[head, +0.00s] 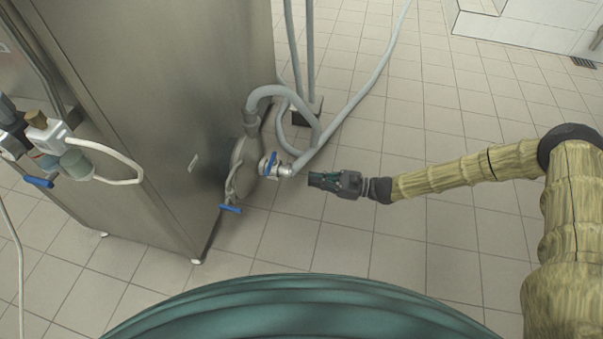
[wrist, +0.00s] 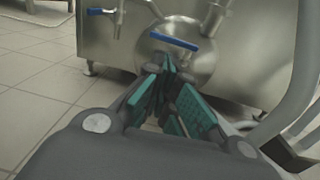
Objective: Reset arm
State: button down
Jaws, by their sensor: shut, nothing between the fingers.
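My gripper (head: 318,180) is at the end of my arm, which reaches in from the right in the head view. It is shut and empty, hanging in the air just right of the valve with the blue handle (head: 272,163). In the wrist view the fingers (wrist: 172,78) meet in front of a round steel cover and a blue handle (wrist: 173,42). I cannot tell the exact gap between the fingertips and that handle.
A steel machine (head: 150,90) stands at the left, with a lower blue lever (head: 231,208) and a grey hose (head: 350,105) by its round cover. A valve unit with a white tube (head: 60,150) is on its left face. Tiled floor (head: 440,260) is clear below my arm.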

jog(key=s+a+f+n+g+h, duration=0.1)
jog(key=s+f+n+g+h, duration=0.25)
jog(key=s, duration=0.55)
jog(key=s+f+n+g+h, duration=0.2)
jog(key=s+f, duration=0.2)
jog(key=s, duration=0.5)
jog(key=s+a+f+n+g+h, duration=0.1)
jog(key=s+f+n+g+h, duration=0.2)
jog(key=s, duration=0.5)
jog(key=s+d+f+n+t+h, duration=0.2)
jog(key=s+d+n+h, duration=0.4)
jog(key=s+d, duration=0.45)
jog(key=d+r+n+t+h+p, duration=0.25)
jog(key=d+r+n, duration=0.25)
jog(key=d+r, duration=0.45)
notch_tip(320, 180, up, 35)
jog(key=d+p, duration=0.1)
jog(key=p, duration=3.5)
jog(key=shift+w+f+t+h+p, duration=0.15)
jog(key=shift+w+t+h+p, duration=0.15)
jog(key=shift+t+h, duration=0.1)
